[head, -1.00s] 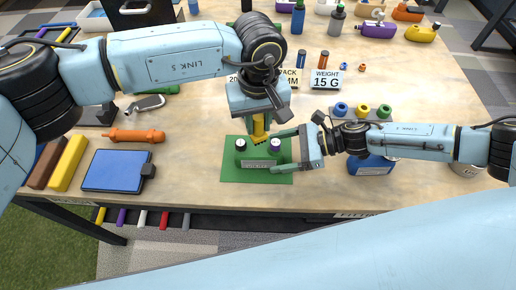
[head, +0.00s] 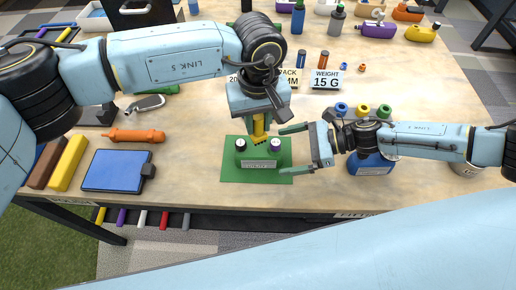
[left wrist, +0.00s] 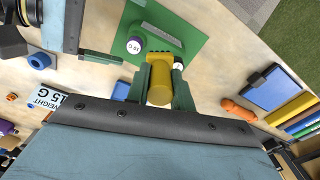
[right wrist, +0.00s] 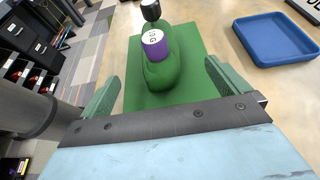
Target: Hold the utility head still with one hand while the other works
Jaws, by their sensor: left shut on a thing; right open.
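The green utility head (head: 262,164) sits on a green mat (head: 229,174), with a labelled plate on its near side. It carries a black-sided, white-topped weight (head: 240,144) and a purple weight (head: 275,145); the purple one also shows in the left wrist view (left wrist: 134,46) and right wrist view (right wrist: 153,43). My left gripper (left wrist: 158,88) is shut on a yellow piece (left wrist: 160,82) that reaches down to the head. I cannot tell if that piece belongs to the head. My right gripper (head: 283,150) is open and empty at the head's right side, its fingers spread either side of the head's end.
A blue bottle-like item (head: 371,165) stands under my right forearm, by colored rings (head: 363,110). A blue tray (head: 116,170) and orange tool (head: 135,135) lie left. Weight signs (head: 326,79) and several club heads (head: 376,30) are behind.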

